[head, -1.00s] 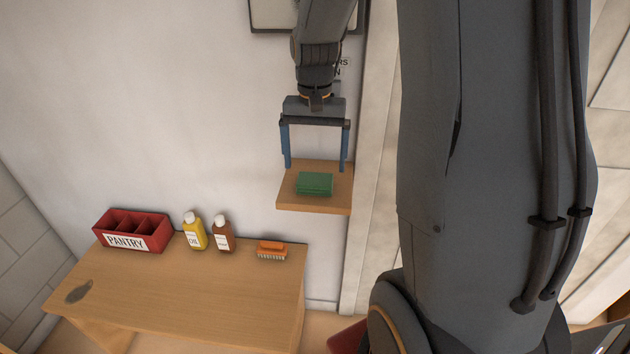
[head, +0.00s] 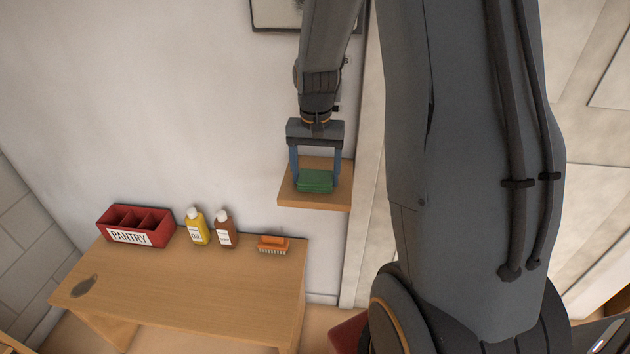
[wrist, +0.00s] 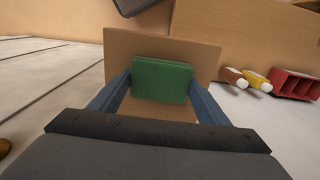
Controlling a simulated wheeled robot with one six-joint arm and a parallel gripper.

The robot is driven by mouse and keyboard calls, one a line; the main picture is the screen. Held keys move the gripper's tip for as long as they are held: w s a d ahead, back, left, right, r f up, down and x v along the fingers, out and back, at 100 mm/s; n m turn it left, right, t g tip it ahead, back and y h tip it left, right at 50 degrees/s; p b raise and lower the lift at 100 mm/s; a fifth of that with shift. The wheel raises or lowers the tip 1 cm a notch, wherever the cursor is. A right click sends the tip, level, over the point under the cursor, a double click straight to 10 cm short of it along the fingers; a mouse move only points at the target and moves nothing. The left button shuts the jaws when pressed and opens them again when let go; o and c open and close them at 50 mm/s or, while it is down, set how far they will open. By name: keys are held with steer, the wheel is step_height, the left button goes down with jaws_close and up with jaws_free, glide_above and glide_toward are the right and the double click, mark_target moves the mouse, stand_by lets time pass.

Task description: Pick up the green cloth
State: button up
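The green cloth (head: 315,182) is a folded, flat block on a small wooden wall shelf (head: 318,204). My gripper (head: 316,176) points down over the shelf, its two blue fingers on the left and right of the cloth. In the wrist view the cloth (wrist: 161,80) fills the space between the fingers (wrist: 160,88), which meet its side edges. My gripper looks shut on the cloth. The cloth appears to rest on the shelf; no gap shows under it.
A wooden table (head: 190,285) stands below left. It bears a red PANTRY box (head: 130,239), a yellow oil bottle (head: 197,228), a brown bottle (head: 224,231) and an orange brush (head: 272,244). A wall is behind the shelf. A dark frame (head: 275,18) hangs above.

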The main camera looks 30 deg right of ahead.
mark_target(315, 177)
steer(key=shift+c, duration=0.7)
steer(key=shift+r, duration=0.1)
steer(key=shift+s+a+r+b, duration=0.1)
steer(key=shift+a+r+b, duration=0.05)
steer(key=shift+r+b, duration=0.3)
step_height(315, 177, up, 6)
steer(key=shift+r+b, duration=0.1)
steer(key=shift+b, duration=0.5)
steer(key=s+a+b, duration=0.1)
steer(key=s+a, duration=0.4)
steer(key=s, duration=0.3)
steer(key=s+a+b, duration=0.1)
steer(key=s+a, duration=0.5)
steer(key=s, duration=0.2)
steer(key=shift+s+b, duration=0.2)
steer(key=shift+b, duration=0.1)
